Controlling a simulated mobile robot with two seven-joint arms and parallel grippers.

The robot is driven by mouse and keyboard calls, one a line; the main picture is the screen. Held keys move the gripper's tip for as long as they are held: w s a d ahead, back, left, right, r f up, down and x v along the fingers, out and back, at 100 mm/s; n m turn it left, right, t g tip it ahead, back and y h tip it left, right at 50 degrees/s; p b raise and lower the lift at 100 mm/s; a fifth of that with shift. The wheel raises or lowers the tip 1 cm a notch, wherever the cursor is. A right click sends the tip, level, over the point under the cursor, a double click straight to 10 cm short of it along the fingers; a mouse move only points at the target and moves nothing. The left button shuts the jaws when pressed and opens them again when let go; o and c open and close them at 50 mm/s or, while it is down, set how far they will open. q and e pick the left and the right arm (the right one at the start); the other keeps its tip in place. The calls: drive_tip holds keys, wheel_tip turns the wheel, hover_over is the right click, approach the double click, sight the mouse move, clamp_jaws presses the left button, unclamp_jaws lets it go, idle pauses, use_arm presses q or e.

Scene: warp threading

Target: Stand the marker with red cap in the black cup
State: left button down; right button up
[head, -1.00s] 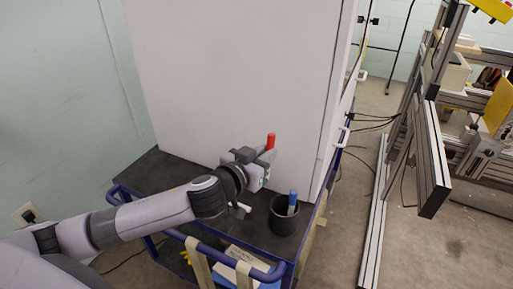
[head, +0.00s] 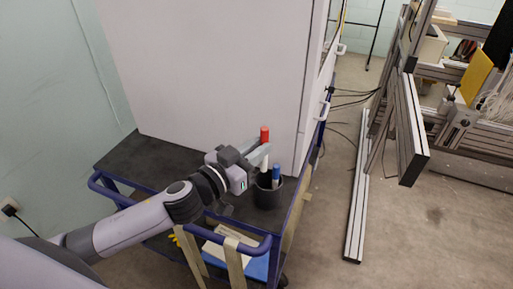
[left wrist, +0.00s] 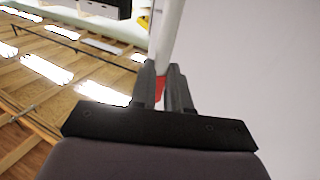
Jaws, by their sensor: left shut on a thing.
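The marker with red cap (head: 264,135) is upright, red end up, with its white body below. My left gripper (head: 261,154) is shut on it. In the left wrist view, the gripper's fingers (left wrist: 165,90) close on the marker (left wrist: 165,35), with red showing between them. The black cup (head: 268,195) stands on the cart right below the gripper. The marker's lower end is at the cup's mouth; I cannot tell if it is inside the rim. My right gripper is not in view.
A blue-capped marker (head: 276,173) stands in the cup, close to the held marker. The cup is on the dark top of a blue-railed cart (head: 135,158). A large white cabinet (head: 220,70) rises just behind. A metal frame (head: 410,125) stands off to the right.

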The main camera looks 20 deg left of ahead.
use_arm(q)
wheel_tip(320, 180, down, 8)
drive_tip(key=b, duration=0.7)
drive_tip(key=shift+f, duration=0.2)
drive_tip(key=c, duration=1)
unclamp_jaws()
drive_tip(key=shift+b+v, duration=0.45)
drive_tip(key=shift+v, duration=3.15)
